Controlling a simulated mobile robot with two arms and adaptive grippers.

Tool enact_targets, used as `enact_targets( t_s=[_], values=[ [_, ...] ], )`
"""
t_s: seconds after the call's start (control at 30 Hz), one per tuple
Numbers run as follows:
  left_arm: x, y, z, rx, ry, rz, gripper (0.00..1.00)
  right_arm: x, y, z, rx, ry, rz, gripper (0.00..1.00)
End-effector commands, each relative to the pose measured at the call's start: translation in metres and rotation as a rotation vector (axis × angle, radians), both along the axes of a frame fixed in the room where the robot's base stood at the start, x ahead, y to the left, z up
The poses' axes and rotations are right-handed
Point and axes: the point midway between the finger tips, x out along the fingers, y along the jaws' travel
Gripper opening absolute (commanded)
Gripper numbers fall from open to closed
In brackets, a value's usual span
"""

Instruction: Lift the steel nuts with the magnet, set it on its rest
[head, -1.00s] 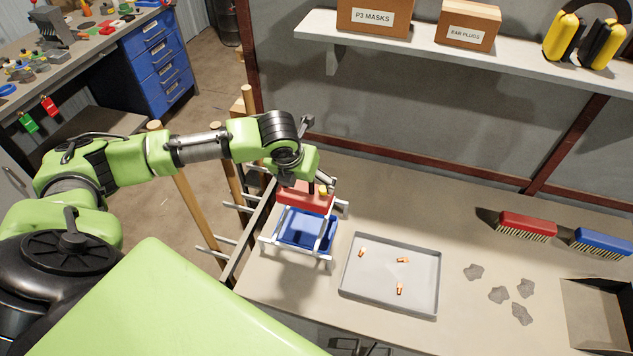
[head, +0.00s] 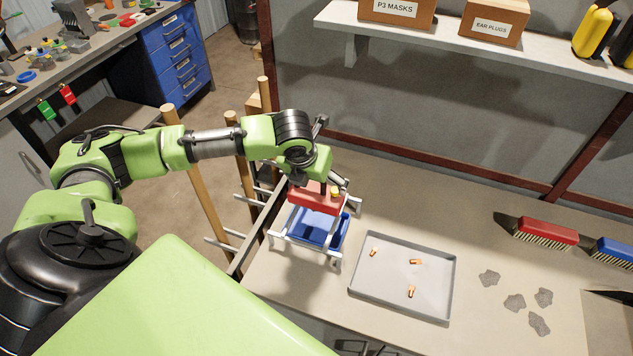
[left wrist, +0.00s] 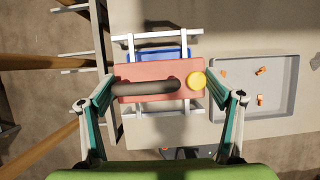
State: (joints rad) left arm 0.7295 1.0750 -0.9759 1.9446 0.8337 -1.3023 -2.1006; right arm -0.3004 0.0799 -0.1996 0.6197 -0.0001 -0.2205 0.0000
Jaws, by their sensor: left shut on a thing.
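The magnet (head: 314,199) is a red block with a dark bar handle (left wrist: 145,88) and a yellow knob (left wrist: 196,81). My left gripper (left wrist: 165,98) is shut on it, with a finger at each end in the left wrist view. The magnet is at the top of a pale metal frame, the rest (head: 304,254); I cannot tell whether it bears on the rails. A blue tray (head: 322,233) is inside the frame, under the magnet. I see no steel nuts; the magnet's underside is hidden. My right gripper is not in view.
A grey tray (head: 452,281) with three copper-coloured pieces (head: 415,262) lies right of the frame. Several grey scraps (head: 514,302) lie further right. Red (head: 546,233) and blue (head: 612,251) brushes are near the back wall. Wooden posts (head: 197,185) stand left of the bench.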

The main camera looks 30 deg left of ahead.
Motion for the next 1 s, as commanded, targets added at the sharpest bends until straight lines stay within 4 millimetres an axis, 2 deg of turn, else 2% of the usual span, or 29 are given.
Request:
enact_targets(
  t_s=[0.53, 1.0],
  values=[
    [0.002, 0.000, -0.024, 0.000, -0.006, 0.000, 0.28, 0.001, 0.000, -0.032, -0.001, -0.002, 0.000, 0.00],
    [0.002, 0.000, -0.045, 0.000, -0.005, 0.001, 0.28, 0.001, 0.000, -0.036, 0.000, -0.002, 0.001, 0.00]
  ],
)
